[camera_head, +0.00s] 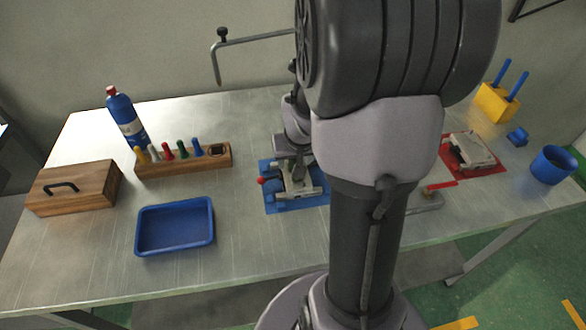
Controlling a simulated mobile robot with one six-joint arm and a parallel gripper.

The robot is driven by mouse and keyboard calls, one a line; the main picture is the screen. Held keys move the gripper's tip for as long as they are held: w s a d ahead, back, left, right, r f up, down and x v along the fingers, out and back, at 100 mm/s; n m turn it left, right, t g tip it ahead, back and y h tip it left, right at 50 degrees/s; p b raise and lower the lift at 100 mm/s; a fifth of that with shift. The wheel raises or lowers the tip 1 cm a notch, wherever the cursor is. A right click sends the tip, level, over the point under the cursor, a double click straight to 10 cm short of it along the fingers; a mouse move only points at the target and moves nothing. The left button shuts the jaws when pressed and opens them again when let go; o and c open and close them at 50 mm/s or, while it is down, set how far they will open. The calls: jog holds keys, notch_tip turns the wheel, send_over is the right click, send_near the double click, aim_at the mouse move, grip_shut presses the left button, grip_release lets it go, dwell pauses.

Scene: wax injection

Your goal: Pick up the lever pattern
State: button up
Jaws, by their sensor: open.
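My gripper (298,166) is at the centre of the table, partly hidden behind my own arm. It is open and sits low over a metal fixture (293,189) on a blue mat (271,205). A red ball knob (262,181) sticks out at the fixture's left. I cannot make out the lever pattern clearly; the gripper and arm cover much of this spot. I cannot tell whether the gripper touches anything there.
A blue tray (175,251) lies front left. Behind it are a wooden tool rack (185,165), a blue bottle (126,118) and a wooden box (73,190). At right are a mould on a red mat (447,165), a yellow holder (494,103) and a blue cup (551,167).

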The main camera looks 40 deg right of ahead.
jog(key=shift+r, duration=0.15)
grip_shut()
jog(key=shift+r, duration=0.1)
